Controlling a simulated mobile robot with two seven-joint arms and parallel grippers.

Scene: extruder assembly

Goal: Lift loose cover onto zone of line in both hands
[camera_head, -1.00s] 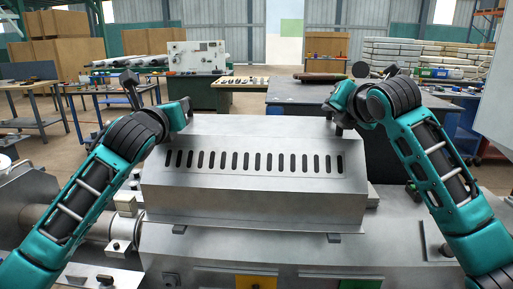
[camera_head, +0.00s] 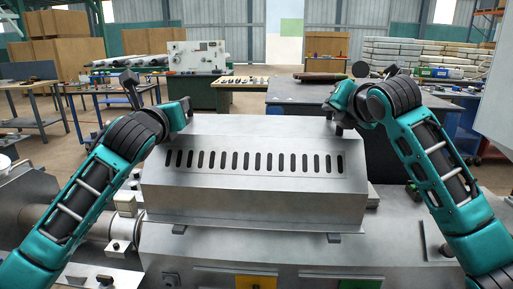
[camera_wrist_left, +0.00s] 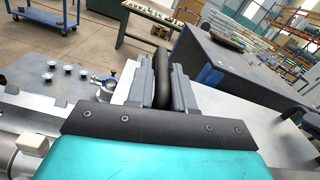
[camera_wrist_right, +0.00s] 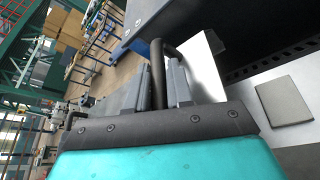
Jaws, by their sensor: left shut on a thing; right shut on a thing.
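The loose cover (camera_head: 250,195) is a long grey metal hood with a row of dark slots along its sloped front. It sits level over the machine line (camera_head: 230,249), between my two arms. Small dark tabs show under its front edge; I cannot tell whether it rests on them. My left gripper (camera_head: 187,110) is at its left end, shut on a dark bar handle (camera_wrist_left: 163,80) seen in the left wrist view. My right gripper (camera_head: 338,124) is at its right end, shut on a similar handle (camera_wrist_right: 157,75) seen in the right wrist view. The cover's back is hidden.
A dark-topped table (camera_head: 300,95) stands close behind the cover, with a dark roll on it. Yellow (camera_head: 256,282) and green panels are on the line's front. A metal cylinder (camera_head: 98,226) lies left of the cover. Workbenches stand farther back.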

